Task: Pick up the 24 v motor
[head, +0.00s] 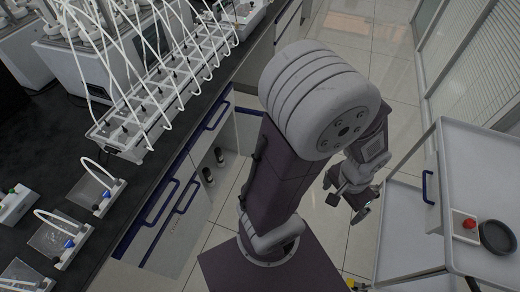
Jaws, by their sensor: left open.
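My left gripper (351,203) hangs over the floor between my body and the white cart at the right. It is open and I see nothing between its fingers. I cannot pick out the 24 V motor with certainty at this size. A small white box with a red knob (466,226) lies on the cart, to the right of the gripper and apart from it. A dark round dish (497,238) lies beside the box. My right gripper is not in view.
The white cart (482,160) stands at the right. The black bench (135,180) at the left carries a long white tube rack (165,97), several reactors and small devices with blue knobs (108,193). Bare tiled floor (375,45) lies between bench and cart.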

